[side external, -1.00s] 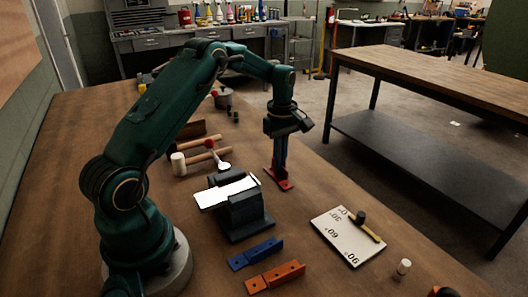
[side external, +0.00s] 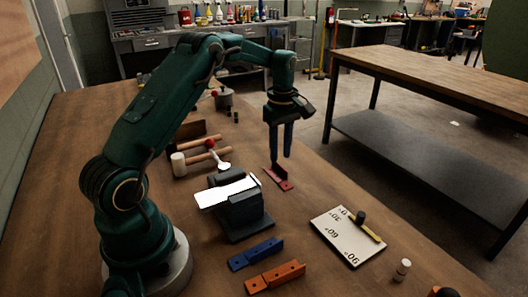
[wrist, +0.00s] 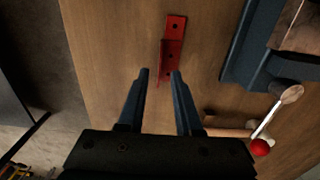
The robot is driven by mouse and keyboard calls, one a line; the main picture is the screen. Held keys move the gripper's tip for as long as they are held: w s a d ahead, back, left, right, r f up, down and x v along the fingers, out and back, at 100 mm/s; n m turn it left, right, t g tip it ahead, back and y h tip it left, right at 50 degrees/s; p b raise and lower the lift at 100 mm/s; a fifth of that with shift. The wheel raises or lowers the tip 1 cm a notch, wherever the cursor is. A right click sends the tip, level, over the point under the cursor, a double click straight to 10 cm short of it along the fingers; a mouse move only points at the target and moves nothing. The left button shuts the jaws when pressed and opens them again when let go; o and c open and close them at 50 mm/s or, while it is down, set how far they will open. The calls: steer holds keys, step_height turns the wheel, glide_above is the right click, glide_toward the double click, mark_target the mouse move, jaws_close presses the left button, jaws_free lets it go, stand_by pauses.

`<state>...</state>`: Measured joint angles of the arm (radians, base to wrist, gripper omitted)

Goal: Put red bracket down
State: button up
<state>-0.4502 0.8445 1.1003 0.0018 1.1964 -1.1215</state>
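The red bracket (side external: 279,179) lies on the wooden table, to the right of the vise; it also shows in the wrist view (wrist: 173,50). My gripper (side external: 281,160) is above the bracket, with its fingers pointing down. In the wrist view, my gripper (wrist: 161,74) has its two fingers apart, with nothing held between them. The bracket's near end reaches toward the gap between the fingertips in that view.
A dark vise (side external: 243,212) holding a white sheet (side external: 226,191) stands left of the bracket. Blue (side external: 256,254) and orange (side external: 275,278) brackets lie at the front. A white angle board (side external: 347,236) lies to the right. Mallets (side external: 201,159) lie behind the vise.

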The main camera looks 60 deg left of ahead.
steer(key=s+d+r+m+t, duration=0.15)
steer(key=d+r+m, duration=0.3)
steer(key=r, duration=0.95)
steer(key=s+d+f+m+t, duration=0.1)
steer(key=s+d+m+t, duration=0.1)
steer(key=s+d+m, duration=0.4)
steer(key=s+d+f+m+t, duration=0.1)
steer(key=s+d+m, duration=0.5)
steer(key=s, duration=0.6)
steer(key=shift+d+f+m+t, duration=0.15)
steer(key=shift+f+m+t, duration=0.25)
steer(key=shift+m+t, duration=0.25)
